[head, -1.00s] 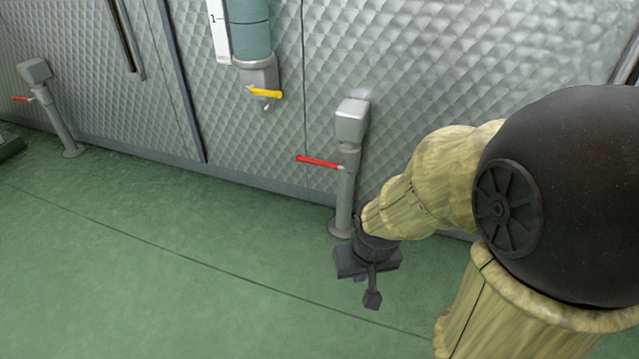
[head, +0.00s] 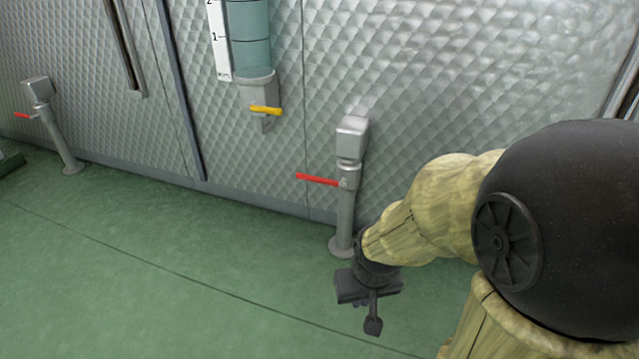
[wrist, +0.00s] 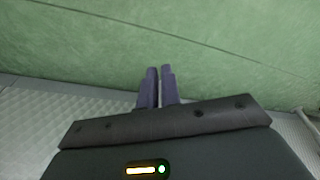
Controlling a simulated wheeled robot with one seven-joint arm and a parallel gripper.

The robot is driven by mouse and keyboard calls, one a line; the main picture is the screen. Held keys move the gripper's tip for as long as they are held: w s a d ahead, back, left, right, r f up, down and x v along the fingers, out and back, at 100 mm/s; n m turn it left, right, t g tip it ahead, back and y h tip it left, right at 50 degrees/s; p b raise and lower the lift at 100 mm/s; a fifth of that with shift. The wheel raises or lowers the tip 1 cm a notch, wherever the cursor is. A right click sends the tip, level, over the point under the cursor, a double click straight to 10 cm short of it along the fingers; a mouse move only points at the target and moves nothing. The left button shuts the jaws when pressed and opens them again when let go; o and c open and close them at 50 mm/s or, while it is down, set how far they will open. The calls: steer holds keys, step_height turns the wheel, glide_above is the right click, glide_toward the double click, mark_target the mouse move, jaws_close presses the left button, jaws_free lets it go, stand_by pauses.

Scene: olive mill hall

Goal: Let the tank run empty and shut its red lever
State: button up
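A teal-tinted upright cylinder (head: 250,55), apparently the tank's level glass, is on the quilted metal wall, cut off at the top. A yellow lever (head: 265,110) sits on its bottom fitting. A red lever (head: 318,180) sticks out leftward, about level, from a grey post (head: 346,205) right of it. Another red lever (head: 23,115) is on a post at the far left. My gripper (head: 373,327) hangs low, in front of and right of the nearer post's foot, empty. In the wrist view its fingers (wrist: 159,70) are together, pointing at bare floor.
A white scale (head: 219,40) marked 1 and 2 stands beside the cylinder. The metal wall (head: 450,70) runs behind everything. The green floor (head: 150,270) is clear in front. A dark green object (head: 10,160) is at the left edge.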

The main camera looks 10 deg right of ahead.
steer(key=o, duration=0.4)
steer(key=shift+r, duration=0.2)
steer(key=shift+c, duration=0.2)
steer(key=shift+o, duration=0.9)
steer(key=w+p+v, duration=0.3)
steer(key=p+v, duration=0.9)
steer(key=p, duration=0.1)
steer(key=w+r+p+v, duration=0.1)
steer(key=w+p+v, duration=0.1)
steer(key=p+v, duration=1.1)
steer(key=shift+w+r, duration=0.3)
steer(key=shift+r, duration=0.05)
steer(key=shift+f, duration=0.1)
